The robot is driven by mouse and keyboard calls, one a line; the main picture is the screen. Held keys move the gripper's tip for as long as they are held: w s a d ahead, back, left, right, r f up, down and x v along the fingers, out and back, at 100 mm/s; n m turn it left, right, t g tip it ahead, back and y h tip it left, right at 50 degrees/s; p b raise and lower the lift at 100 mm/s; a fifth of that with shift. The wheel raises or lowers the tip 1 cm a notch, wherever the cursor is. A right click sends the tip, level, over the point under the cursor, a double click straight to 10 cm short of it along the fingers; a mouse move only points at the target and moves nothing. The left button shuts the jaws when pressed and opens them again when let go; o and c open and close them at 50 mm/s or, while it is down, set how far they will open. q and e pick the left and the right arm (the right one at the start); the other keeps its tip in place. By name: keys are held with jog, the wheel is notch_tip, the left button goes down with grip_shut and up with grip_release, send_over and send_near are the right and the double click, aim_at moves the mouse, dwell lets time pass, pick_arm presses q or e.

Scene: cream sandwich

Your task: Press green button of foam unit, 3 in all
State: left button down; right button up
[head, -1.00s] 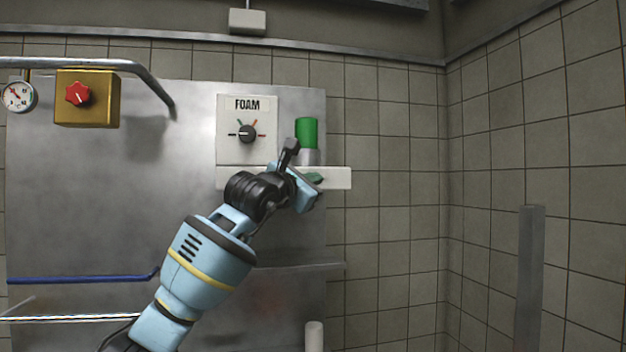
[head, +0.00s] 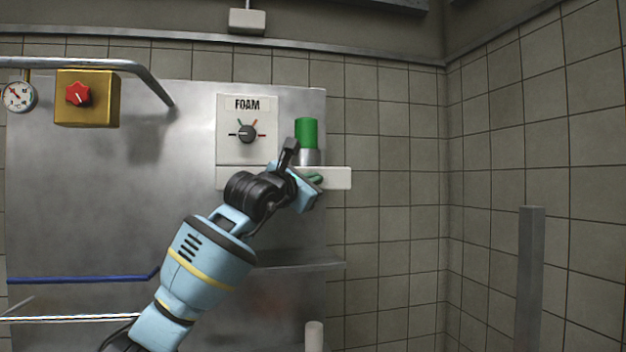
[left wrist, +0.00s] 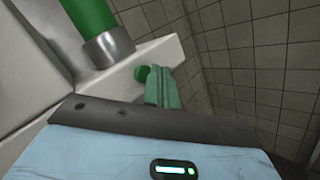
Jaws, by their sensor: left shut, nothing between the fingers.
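The foam unit (head: 228,148) is a white panel on a steel backplate, with a FOAM label and a black dial. A white ledge (head: 340,178) juts out below it and carries a green cylinder (head: 306,132) in a metal collar. The round green button (left wrist: 142,73) shows on the ledge's front face in the left wrist view. My left gripper (head: 314,180) is in front of the ledge, below the cylinder. Its greenish fingers (left wrist: 163,88) are shut and empty, right beside the button; I cannot tell whether they touch it. My right gripper is out of view.
A brass box (head: 98,110) with a red knob and a round gauge (head: 18,95) are at upper left, under a steel pipe. A blue rail (head: 80,280) runs lower left. A grey post (head: 530,275) stands at right. The space between ledge and post is clear.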

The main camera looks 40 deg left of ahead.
pick_arm(q)
jog(key=shift+w+a, duration=0.15)
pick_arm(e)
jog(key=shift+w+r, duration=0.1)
pick_arm(q)
jog(key=shift+w+a, duration=0.15)
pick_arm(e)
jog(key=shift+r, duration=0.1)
pick_arm(q)
jog(key=shift+w+a+p, duration=0.3)
jog(key=shift+a, duration=0.05)
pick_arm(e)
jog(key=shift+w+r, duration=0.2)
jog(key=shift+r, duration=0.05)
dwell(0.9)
pick_arm(q)
jog(key=shift+s+d, duration=0.6)
jog(key=shift+d, duration=0.05)
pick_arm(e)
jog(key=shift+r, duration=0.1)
pick_arm(q)
jog(key=shift+s+d, duration=1.6)
jog(key=shift+d, duration=0.3)
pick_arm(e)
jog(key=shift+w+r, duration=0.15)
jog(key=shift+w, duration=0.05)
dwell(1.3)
